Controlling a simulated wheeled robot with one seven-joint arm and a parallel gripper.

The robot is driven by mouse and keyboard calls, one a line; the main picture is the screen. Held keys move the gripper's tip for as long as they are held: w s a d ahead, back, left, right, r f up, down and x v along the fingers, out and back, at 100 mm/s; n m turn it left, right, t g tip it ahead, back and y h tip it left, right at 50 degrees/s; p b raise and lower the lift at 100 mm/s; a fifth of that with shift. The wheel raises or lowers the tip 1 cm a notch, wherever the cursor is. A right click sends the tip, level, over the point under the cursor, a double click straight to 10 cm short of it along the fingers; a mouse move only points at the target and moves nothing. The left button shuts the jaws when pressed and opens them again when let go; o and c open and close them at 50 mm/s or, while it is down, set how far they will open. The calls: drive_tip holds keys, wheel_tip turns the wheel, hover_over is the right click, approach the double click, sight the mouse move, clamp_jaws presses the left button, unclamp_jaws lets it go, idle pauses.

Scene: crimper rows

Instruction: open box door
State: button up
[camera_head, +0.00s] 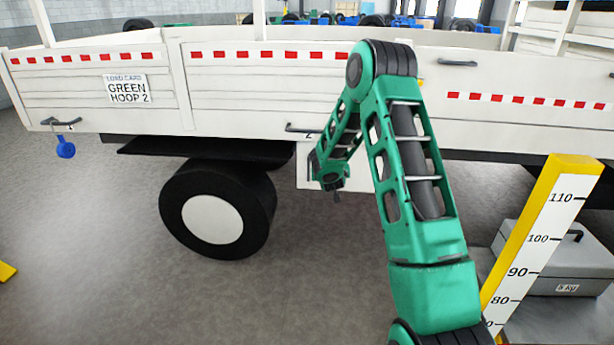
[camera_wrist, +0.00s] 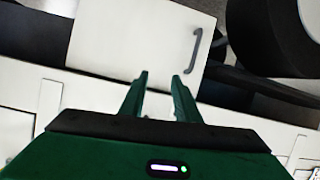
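The white box (camera_head: 364,176) hangs under the truck bed, right of the wheel, partly hidden behind my arm in the head view. In the wrist view its white door (camera_wrist: 130,38) looks shut. A dark bar handle (camera_wrist: 194,51) is on the door near its edge on the wheel side. I cannot make out this handle in the head view. My gripper (camera_wrist: 160,78) is open, with nothing between its fingers. Its fingertips overlap the lower part of the door in the wrist view, apart from the handle. In the head view my gripper (camera_head: 334,186) is in front of the box.
The white truck sideboard (camera_head: 240,75) is above the box, with a latch (camera_head: 301,129) near my arm. The black wheel (camera_head: 218,210) is to the left. A yellow measuring post (camera_head: 540,235) and a grey case (camera_head: 560,262) stand at the right. The floor in front is clear.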

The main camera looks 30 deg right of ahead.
sight(308, 170)
drive_tip(key=w+a+f+t, duration=0.4)
drive_tip(key=w+f+t, duration=0.15)
drive_tip(key=f, duration=0.55)
drive_tip(key=shift+g, duration=0.35)
drive_tip(key=x, duration=1.1)
drive_tip(key=shift+w+a+r, duration=0.15)
drive_tip(key=shift+a, duration=0.3)
clamp_jaws()
